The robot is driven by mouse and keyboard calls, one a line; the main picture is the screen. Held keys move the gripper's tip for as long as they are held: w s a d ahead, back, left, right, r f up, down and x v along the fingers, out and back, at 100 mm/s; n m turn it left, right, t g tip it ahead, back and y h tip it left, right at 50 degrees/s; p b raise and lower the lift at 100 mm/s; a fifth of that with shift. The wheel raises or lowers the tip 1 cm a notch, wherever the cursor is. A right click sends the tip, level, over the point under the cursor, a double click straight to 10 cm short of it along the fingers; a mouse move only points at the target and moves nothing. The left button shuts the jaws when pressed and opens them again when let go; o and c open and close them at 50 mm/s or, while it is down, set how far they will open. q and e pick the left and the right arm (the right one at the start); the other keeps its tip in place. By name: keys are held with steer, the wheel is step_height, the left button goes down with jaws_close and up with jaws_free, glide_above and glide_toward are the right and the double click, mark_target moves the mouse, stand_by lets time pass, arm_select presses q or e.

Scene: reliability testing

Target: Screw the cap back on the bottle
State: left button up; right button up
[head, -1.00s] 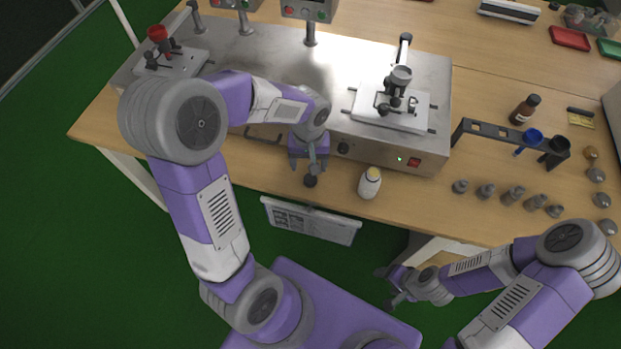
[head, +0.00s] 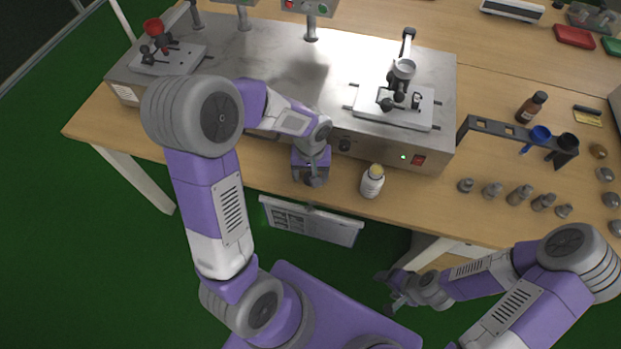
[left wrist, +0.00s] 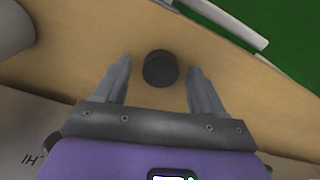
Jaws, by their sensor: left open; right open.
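The white bottle (head: 372,184) stands upright near the table's front edge, its yellowish top showing. A dark round cap (left wrist: 160,68) lies on the wooden table in the left wrist view. My left gripper (head: 311,180) is open, pointing down left of the bottle. In the left wrist view its two fingers (left wrist: 157,88) lie on either side of the cap with gaps on both sides. In the head view the gripper largely hides the cap. My right gripper (head: 386,290) is open and empty, low in front of the table.
A metal machine box (head: 285,70) stands behind the left gripper. A dark rack (head: 500,130), a brown bottle (head: 531,107) and several small metal weights (head: 519,195) are to the right. Bare table (head: 420,205) lies between the white bottle and the weights.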

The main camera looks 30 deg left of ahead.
arm_select(q)
steer(key=c, duration=1.1)
step_height(320, 180, up, 10)
steer(key=p, duration=0.4)
